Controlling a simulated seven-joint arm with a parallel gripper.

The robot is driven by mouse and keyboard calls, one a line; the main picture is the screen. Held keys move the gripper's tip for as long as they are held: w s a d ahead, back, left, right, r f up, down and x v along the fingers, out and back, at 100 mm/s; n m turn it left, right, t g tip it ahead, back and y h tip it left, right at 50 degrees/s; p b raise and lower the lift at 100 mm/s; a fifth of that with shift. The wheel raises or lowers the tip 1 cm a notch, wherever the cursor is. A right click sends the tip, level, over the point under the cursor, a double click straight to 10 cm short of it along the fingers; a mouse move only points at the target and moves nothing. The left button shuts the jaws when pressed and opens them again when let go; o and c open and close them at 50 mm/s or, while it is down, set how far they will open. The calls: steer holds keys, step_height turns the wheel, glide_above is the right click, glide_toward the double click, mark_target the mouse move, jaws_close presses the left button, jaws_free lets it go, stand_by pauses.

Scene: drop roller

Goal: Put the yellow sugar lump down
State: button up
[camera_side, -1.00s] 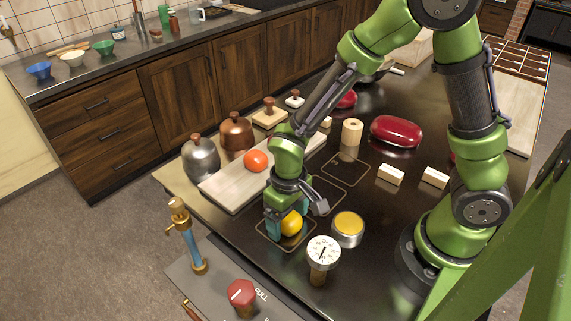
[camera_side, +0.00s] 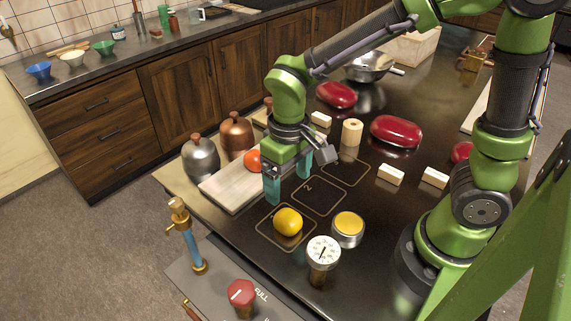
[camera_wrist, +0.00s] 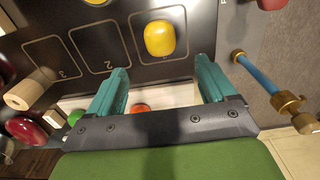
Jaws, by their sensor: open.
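The yellow sugar lump (camera_side: 288,222), a rounded yellow piece, rests inside the front outlined square (camera_side: 264,236) on the dark worktop. In the wrist view the lump (camera_wrist: 160,38) lies in the rightmost square, ahead of the fingertips. My gripper (camera_side: 288,180) is open and empty, raised above and behind the lump, with teal fingers apart. In the wrist view my gripper (camera_wrist: 164,72) has clear space between its fingers, and nothing touches the lump.
A round tin with a yellow top (camera_side: 348,228) stands right of the lump, with a white dial gauge (camera_side: 323,252) in front. A pale board (camera_side: 228,189) with an orange-red round thing (camera_side: 253,160) lies left.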

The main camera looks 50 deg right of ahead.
steer(key=s+d+r+m+t+y, duration=0.1)
steer(key=s+d+r+m+t, duration=0.1)
steer(key=r, duration=0.4)
steer(key=s+d+r+m+t+y, duration=0.1)
steer(key=s+d+r+m+t, duration=0.1)
steer(key=s+d+r+t, duration=0.2)
step_height(320, 180, up, 2)
steer(key=d+t, duration=0.1)
steer(key=d, duration=0.1)
steer(key=shift+d, duration=0.4)
